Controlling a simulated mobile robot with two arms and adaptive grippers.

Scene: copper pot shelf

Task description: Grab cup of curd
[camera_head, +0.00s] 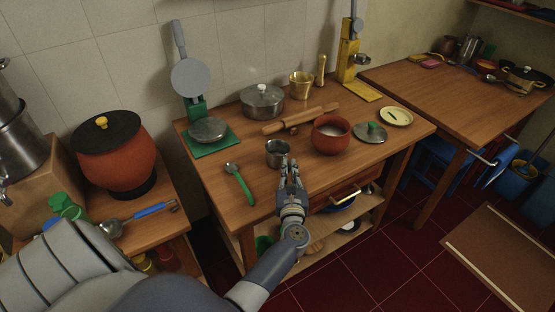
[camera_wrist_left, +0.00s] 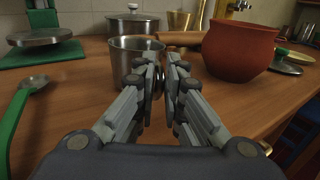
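A small metal cup (camera_head: 277,153) stands upright on the wooden table. The left wrist view shows it close in front (camera_wrist_left: 130,58); its inside is not visible there. A red-brown clay pot (camera_head: 331,138) with whitish contents stands right of it, also large in the left wrist view (camera_wrist_left: 240,52). My left gripper (camera_head: 288,164) is at the cup's near right side, with its fingertips (camera_wrist_left: 166,72) a narrow gap apart. A dark curved part, perhaps the cup's handle, shows between the fingertips; I cannot tell whether they touch it. My right gripper is not in view.
A green-handled spoon (camera_head: 239,183) lies left of the cup. A rolling pin (camera_head: 300,119) and lidded pot (camera_head: 263,101) are behind. A round lid (camera_head: 370,132) and plate (camera_head: 396,115) lie right of the clay pot. The table's front edge is close.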

